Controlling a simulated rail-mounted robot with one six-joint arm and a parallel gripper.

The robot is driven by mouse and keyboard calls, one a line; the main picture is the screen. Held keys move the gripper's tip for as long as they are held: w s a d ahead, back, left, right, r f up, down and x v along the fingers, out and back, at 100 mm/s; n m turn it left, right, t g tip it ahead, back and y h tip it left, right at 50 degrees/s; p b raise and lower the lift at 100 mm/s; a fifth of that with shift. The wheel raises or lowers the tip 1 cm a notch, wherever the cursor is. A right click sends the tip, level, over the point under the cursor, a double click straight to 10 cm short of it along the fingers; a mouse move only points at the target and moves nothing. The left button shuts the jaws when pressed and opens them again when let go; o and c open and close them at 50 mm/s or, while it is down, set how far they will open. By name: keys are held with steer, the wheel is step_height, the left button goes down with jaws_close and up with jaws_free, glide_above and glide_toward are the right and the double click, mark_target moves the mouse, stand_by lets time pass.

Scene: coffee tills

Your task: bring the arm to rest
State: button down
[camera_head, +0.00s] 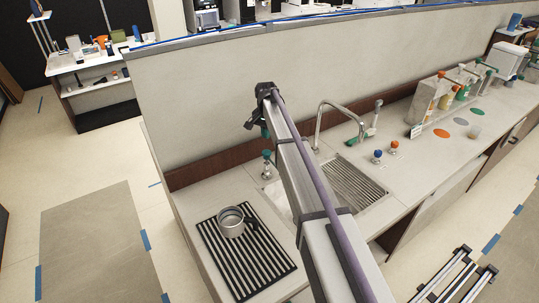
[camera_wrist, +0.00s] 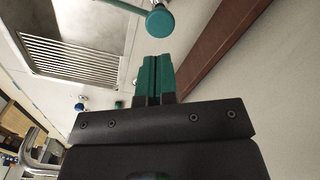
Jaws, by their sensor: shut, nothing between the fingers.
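My gripper (camera_wrist: 157,62) shows in the wrist view with its green fingers pressed together and nothing between them. In the head view my arm reaches up and away over the sink counter, and my gripper (camera_head: 265,131) is small and partly hidden at its far end, in front of the pale partition wall. It appears held above the counter. A green-topped dispenser (camera_wrist: 160,20) is just beyond the fingertips in the wrist view; whether they touch cannot be told.
A metal pitcher (camera_head: 231,224) stands on a black ribbed mat (camera_head: 262,268) at the counter's left end. A curved tap (camera_head: 322,108) and slotted drainboard (camera_head: 352,182) lie right of my arm. Syrup bottles (camera_head: 447,98) stand farther right. The partition wall (camera_head: 210,100) backs the counter.

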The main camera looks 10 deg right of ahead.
step_height(320, 180, up, 3)
steer(key=shift+f+p, duration=0.1)
steer(key=shift+p, duration=0.8)
steer(key=s+f+n+b, duration=0.2)
steer(key=s, duration=1.1)
steer(key=s+f+n+b, duration=0.3)
steer(key=s, duration=1.1)
steer(key=s+f+n+b, duration=0.2)
steer(key=s, duration=1.2)
steer(key=shift+f+n+b, duration=0.35)
steer(key=shift+n, duration=0.05)
steer(key=shift+s, duration=0.1)
